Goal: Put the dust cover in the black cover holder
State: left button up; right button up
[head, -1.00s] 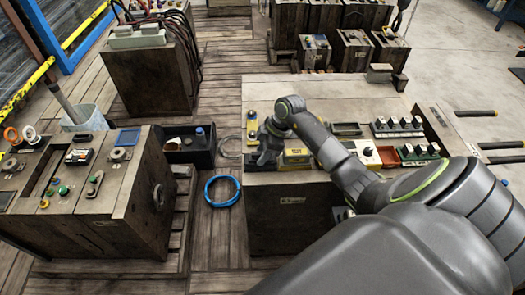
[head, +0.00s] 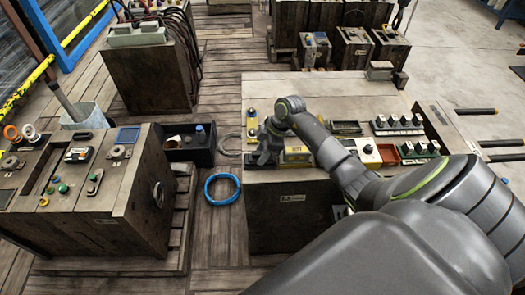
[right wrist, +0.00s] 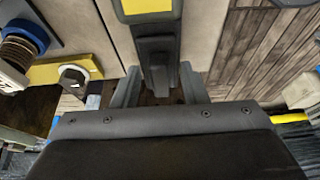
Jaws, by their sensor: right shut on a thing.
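My right gripper (head: 266,157) is low over the near left corner of the wooden bench. In the right wrist view its fingers (right wrist: 159,88) are shut on a dark piece, apparently the dust cover; its shape is mostly hidden. Straight beyond the fingers is a black body (right wrist: 158,48) with a yellow panel (right wrist: 147,6). I cannot tell where the held piece ends and this body begins, nor surely whether it is the black cover holder. My left gripper is not in view.
A yellow block (head: 297,155) stands close right of the gripper. White-topped units (head: 398,125) and a red-brown tray (head: 388,155) are farther right. The bench's far middle is clear.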

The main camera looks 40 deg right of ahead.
jog(key=shift+f, duration=0.25)
dwell(0.4)
jog(key=o, duration=1.1)
jog(key=o, duration=0.4)
jog(key=shift+c, duration=0.2)
notch_tip(320, 180, up, 8)
jog(key=p, duration=0.8)
jog(key=shift+f, duration=0.2)
